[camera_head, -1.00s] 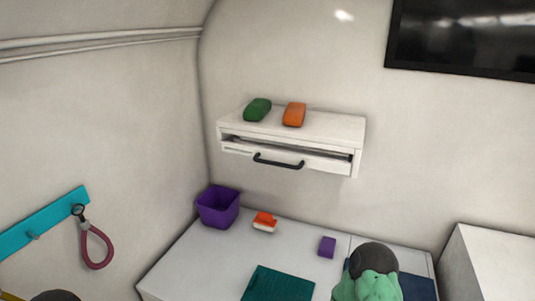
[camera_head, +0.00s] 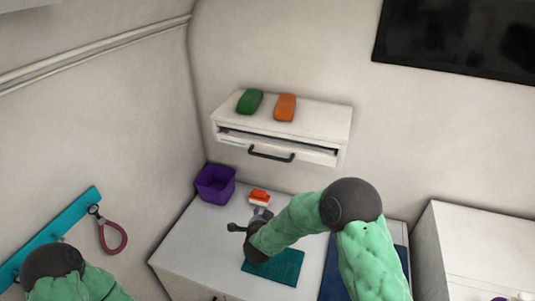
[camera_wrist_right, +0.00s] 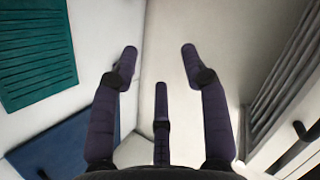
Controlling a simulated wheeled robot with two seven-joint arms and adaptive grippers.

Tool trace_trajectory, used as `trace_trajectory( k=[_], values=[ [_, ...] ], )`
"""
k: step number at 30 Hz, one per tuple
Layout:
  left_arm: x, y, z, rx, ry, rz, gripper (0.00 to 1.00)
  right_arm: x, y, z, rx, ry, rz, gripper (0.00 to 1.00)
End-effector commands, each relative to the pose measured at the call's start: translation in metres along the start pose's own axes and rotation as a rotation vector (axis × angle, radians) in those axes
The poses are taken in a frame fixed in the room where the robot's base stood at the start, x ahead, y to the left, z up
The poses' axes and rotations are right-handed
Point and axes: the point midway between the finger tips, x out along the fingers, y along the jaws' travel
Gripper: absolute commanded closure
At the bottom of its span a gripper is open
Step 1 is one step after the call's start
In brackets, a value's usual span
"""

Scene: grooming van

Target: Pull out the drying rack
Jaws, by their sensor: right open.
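The drying rack (camera_head: 262,138) looks to be the sliding part of a white wall-mounted unit (camera_head: 330,112), with a dark bar handle (camera_head: 270,154) on its front. A dark gap shows above its front panel. My right gripper (camera_head: 247,221) is below the handle and above the counter, apart from the rack. In the right wrist view its fingers (camera_wrist_right: 159,52) are spread with nothing between them. My left arm shows at the lower left, but its gripper is out of frame.
A green item (camera_head: 249,101) and an orange item (camera_head: 285,107) lie on top of the unit. The counter (camera_head: 190,245) holds a purple bin (camera_head: 215,184), a red-and-white item (camera_head: 259,197) and a teal mat (camera_head: 290,266). A leash loop (camera_head: 112,238) hangs at left.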

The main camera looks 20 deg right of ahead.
Motion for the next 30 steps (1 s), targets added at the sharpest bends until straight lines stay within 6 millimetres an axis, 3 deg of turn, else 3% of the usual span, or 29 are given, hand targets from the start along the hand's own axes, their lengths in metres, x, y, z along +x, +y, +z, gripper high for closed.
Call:
trace_trajectory(
  k=[1, 3, 6, 9, 13, 17, 30],
  values=[
    [0.001, 0.000, 0.000, 0.000, 0.000, 0.000, 0.49, -0.012, -0.042, -0.015, 0.102, 0.074, -0.061, 0.54],
    [0.001, 0.000, 0.000, 0.000, 0.000, 0.000, 0.49, -0.030, -0.084, -0.036, 0.249, 0.168, -0.118, 0.54],
    [0.001, 0.000, 0.000, 0.000, 0.000, 0.000, 0.49, -0.059, -0.126, -0.060, 0.434, 0.266, -0.180, 0.54],
    [0.001, 0.000, 0.000, 0.000, 0.000, 0.000, 0.49, -0.082, -0.149, -0.074, 0.564, 0.325, -0.214, 0.54],
    [0.000, 0.000, 0.000, 0.000, 0.000, 0.000, 0.49, -0.096, -0.160, -0.083, 0.648, 0.360, -0.231, 0.54],
    [-0.002, 0.001, 0.000, 0.000, 0.000, 0.000, 0.49, -0.091, -0.162, -0.088, 0.663, 0.368, -0.231, 0.54],
    [-0.018, 0.006, 0.001, 0.000, 0.001, 0.000, 0.49, -0.026, -0.169, -0.117, 0.659, 0.367, -0.229, 0.54]
  ],
)
